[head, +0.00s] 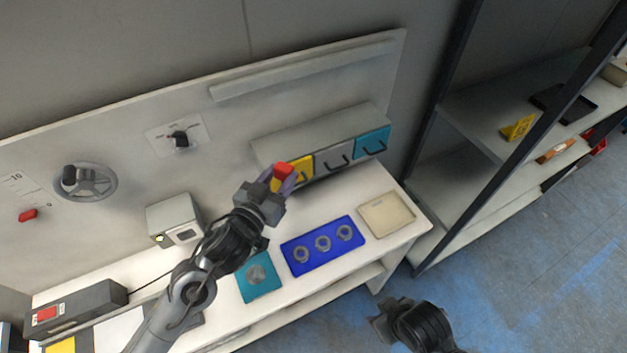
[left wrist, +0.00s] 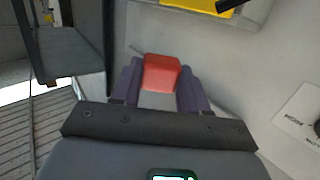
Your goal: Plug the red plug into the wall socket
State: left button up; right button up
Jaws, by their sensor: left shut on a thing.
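The red plug (head: 284,170) is between the fingertips of my left gripper (head: 280,180), above the table and in front of the drawer unit. In the left wrist view the red block-shaped plug (left wrist: 160,72) sits between the two purple fingers of the left gripper (left wrist: 158,88), which is shut on it. A grey box (head: 175,218) on the back panel, left of my left gripper, has a small dark and white face and a lit spot; I cannot tell for certain that it is the wall socket. My right gripper (head: 385,322) is low in the head view, away from the table; its fingers are unclear.
The drawer unit (head: 318,143) has yellow, grey and teal fronts with handles. A blue tray (head: 322,262) with three rings, a teal pad (head: 248,291) and a beige tray (head: 386,228) lie on the table. A handwheel (head: 92,183) and dial (head: 179,139) are on the panel. Shelving stands at right.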

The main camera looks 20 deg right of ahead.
pick_arm(q)
jog(key=w+a+f+n+t+y+b, duration=0.1)
jog(key=a+f+n+t+y, duration=0.45)
jog(key=a+f, duration=0.65)
jog(key=n+y, duration=0.5)
jog(key=y, duration=0.3)
send_near(187, 235)
jog(key=shift+s+f+t+b, duration=0.25)
jog(key=shift+t+b, duration=0.15)
jog(key=shift+t, duration=0.05)
jog(key=shift+w, duration=0.1)
jog(key=shift+w+a+b, duration=0.2)
jog(key=shift+w+b, duration=1.4)
jog(key=shift+w, duration=1.1)
jog(key=shift+p, duration=0.35)
jog(key=shift+w+f, duration=0.1)
jog(key=shift+w, duration=0.5)
